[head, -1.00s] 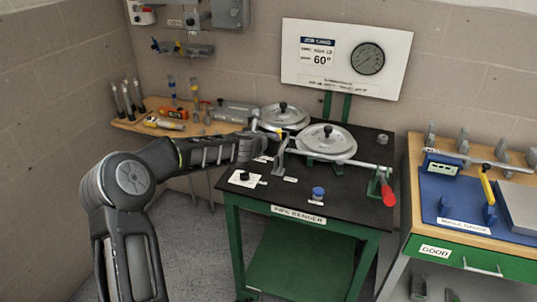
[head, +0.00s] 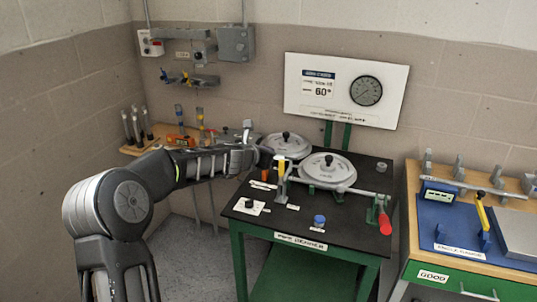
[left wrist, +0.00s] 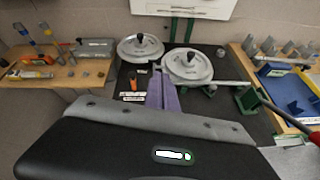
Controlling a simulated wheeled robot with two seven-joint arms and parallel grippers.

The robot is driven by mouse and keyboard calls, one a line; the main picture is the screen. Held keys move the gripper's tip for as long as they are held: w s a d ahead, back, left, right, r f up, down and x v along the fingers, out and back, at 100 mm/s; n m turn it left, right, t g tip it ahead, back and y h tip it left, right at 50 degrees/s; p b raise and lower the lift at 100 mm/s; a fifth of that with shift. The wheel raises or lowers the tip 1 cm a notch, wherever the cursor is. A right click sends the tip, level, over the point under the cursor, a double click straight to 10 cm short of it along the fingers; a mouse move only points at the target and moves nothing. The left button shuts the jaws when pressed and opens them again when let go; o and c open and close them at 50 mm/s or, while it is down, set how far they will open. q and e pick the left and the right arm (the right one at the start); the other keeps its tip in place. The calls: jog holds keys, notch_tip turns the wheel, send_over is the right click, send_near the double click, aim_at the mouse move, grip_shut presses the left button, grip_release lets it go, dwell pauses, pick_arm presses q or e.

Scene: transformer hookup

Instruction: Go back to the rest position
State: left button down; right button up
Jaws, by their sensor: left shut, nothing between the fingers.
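My left arm comes in from the left in the head view. Its gripper (head: 266,158) is shut and empty, held beside the pipe bender near an upright grey post with a yellow top (head: 281,168). The fingertips are dark and small there. In the left wrist view, my dark gripper body fills the bottom, and a purple-grey shape (left wrist: 162,94) stands beyond it; I cannot tell whether it is my fingers or the post. My right gripper is in neither view.
The black bender table (head: 285,222) carries two round grey discs (head: 325,169), a blue knob (head: 319,220) and a red handle (head: 385,223). A wooden shelf (head: 133,151) with tools is behind my arm. A bench with a blue mat (head: 450,235) stands at right.

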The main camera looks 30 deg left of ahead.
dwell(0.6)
pick_arm(q)
jog(key=s+d+f+m+g, duration=0.2)
jog(key=s+d+f+m, duration=0.25)
jog(key=f+m, duration=0.4)
jog(key=s+d+f+m+g+h+b, duration=0.1)
jog(key=s+d+f+m, duration=0.4)
jog(key=f, duration=0.6)
jog(key=s+d+f+m+g, duration=0.2)
jog(key=s+d+f+m, duration=0.1)
jog(key=s+f+m, duration=0.5)
jog(key=s+d+f+m+g+h, duration=0.1)
jog(key=s+d+f+m+g, duration=0.1)
jog(key=s+d+f, duration=0.4)
jog(key=s+d+f+m+g+h+b, duration=0.1)
jog(key=s+d+f+m+g, duration=0.2)
jog(key=s, duration=1.1)
jog(key=s+d+f+m+g+h+b, duration=0.1)
jog(key=s+d+f+m+g, duration=0.1)
jog(key=s+d+f+m, duration=0.4)
jog(key=s+d+f, duration=0.2)
jog(key=s+d, duration=0.1)
jog(key=s, duration=0.1)
jog(key=shift+f+g, duration=0.3)
